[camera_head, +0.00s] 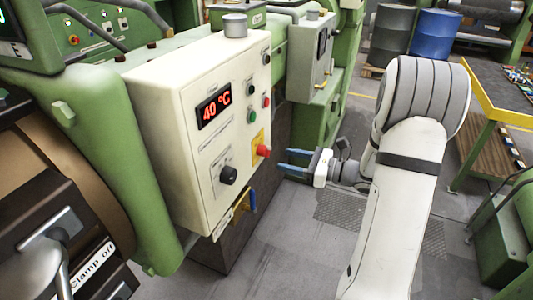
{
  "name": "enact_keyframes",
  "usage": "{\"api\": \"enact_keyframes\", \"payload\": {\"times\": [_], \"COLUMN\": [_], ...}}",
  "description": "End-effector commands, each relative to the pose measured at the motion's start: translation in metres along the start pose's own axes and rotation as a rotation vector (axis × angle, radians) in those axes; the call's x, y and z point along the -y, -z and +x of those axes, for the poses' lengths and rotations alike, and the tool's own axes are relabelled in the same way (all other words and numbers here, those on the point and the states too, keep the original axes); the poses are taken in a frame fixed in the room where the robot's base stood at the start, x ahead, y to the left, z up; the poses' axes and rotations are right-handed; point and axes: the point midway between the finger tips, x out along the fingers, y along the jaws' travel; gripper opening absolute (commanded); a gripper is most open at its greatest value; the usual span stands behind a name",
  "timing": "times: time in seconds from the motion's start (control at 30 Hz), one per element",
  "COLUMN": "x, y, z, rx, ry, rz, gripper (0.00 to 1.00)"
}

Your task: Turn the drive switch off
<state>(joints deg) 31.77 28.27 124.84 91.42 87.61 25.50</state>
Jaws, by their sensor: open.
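A cream control box (188,177) on the green machine carries the controls. A black rotary knob (228,174) sits on a small plate low on its front. A red button (263,151) on a yellow plate is to the right of the knob. The labels are too small to read, so I cannot tell which control is the drive switch. My gripper (284,161) has two blue fingers, apart and empty, pointing left towards the box. In the picture it is to the right of the red button; the depth gap is unclear.
A display (214,106) reads 40 °C. A blue handle (251,200) is under the box. A second grey box (312,58) stands behind. A lever marked "Clamp off" (92,263) is at lower left. A table (500,100) is at right. Floor (300,235) is clear below my gripper.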

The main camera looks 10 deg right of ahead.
Motion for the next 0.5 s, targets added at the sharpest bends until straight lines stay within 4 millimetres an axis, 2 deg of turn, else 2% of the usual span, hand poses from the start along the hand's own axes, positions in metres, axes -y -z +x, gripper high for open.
{"api": "enact_keyframes", "payload": {"times": [0.07, 0.17, 0.5], "x": [0.008, 0.011, 0.012], "y": [0.003, 0.003, 0.0], "z": [-0.002, 0.005, 0.059], "rx": [0.02, 0.029, 0.027], "ry": [0.029, 0.038, 0.033], "rz": [0.021, 0.028, 0.026], "gripper": [0.52, 0.52, 0.52]}}
